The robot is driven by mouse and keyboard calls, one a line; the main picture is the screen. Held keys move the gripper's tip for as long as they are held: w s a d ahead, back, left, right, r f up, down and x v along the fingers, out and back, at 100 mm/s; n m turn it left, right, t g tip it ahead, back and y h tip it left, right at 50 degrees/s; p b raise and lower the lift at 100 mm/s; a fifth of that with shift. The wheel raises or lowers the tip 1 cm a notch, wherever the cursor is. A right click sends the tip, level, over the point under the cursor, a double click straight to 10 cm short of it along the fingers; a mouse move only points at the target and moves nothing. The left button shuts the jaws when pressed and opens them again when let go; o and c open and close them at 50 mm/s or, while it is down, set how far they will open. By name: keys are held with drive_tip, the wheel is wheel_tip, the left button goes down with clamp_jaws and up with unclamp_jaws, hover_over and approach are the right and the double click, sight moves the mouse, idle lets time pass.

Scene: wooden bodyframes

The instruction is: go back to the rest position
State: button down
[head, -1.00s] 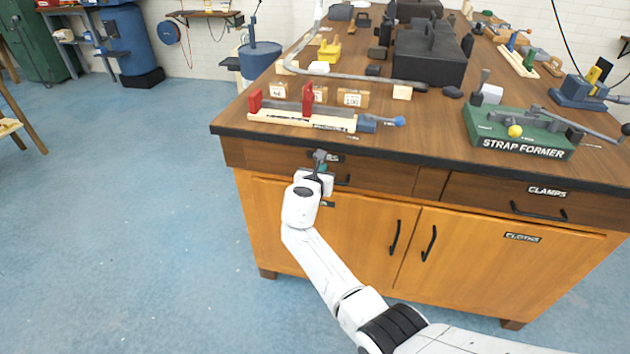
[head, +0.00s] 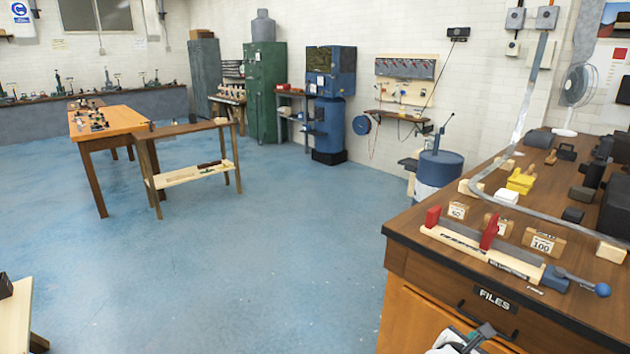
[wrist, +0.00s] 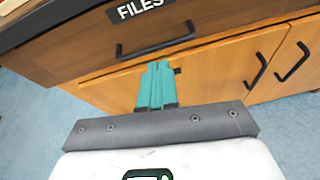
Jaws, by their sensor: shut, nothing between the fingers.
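My gripper (head: 484,331) shows at the bottom edge of the head view, in front of the bench's FILES drawer (head: 450,290). In the wrist view its teal fingers (wrist: 157,72) are together, with nothing between them. The black drawer handle (wrist: 156,43) lies just beyond the fingertips, and the fingers look apart from it. The drawer looks shut, with its FILES label (wrist: 137,8) above the handle. Most of my arm is out of the head view.
The wooden bench (head: 405,222) fills the right side, with a blue-handled tool (head: 584,282) and several blocks on top. Cupboard doors (wrist: 225,72) are below the drawer. A blue drum (head: 440,168) stands behind the bench. Open blue floor (head: 270,260) lies to the left.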

drive_tip(key=s+a+f+m+g+y, duration=0.25)
drive_tip(key=s+m, duration=0.35)
drive_tip(key=s, duration=0.3)
drive_tip(key=s+a+f+m+g+y+p, duration=0.1)
drive_tip(key=s+a+f+m+y, duration=0.2)
drive_tip(key=s+m, duration=0.55)
drive_tip(key=s+a+f+m+g+y, duration=0.15)
drive_tip(key=s+f+m, duration=0.3)
drive_tip(key=s, duration=0.65)
drive_tip(key=s+a+r+m+g+y, duration=0.1)
drive_tip(key=s+a+m+y, duration=0.3)
drive_tip(key=s, duration=0.4)
drive_tip(key=shift+s+a+r+m+g, duration=0.4)
drive_tip(key=shift+a+r+m, duration=0.1)
drive_tip(key=shift+r, duration=0.25)
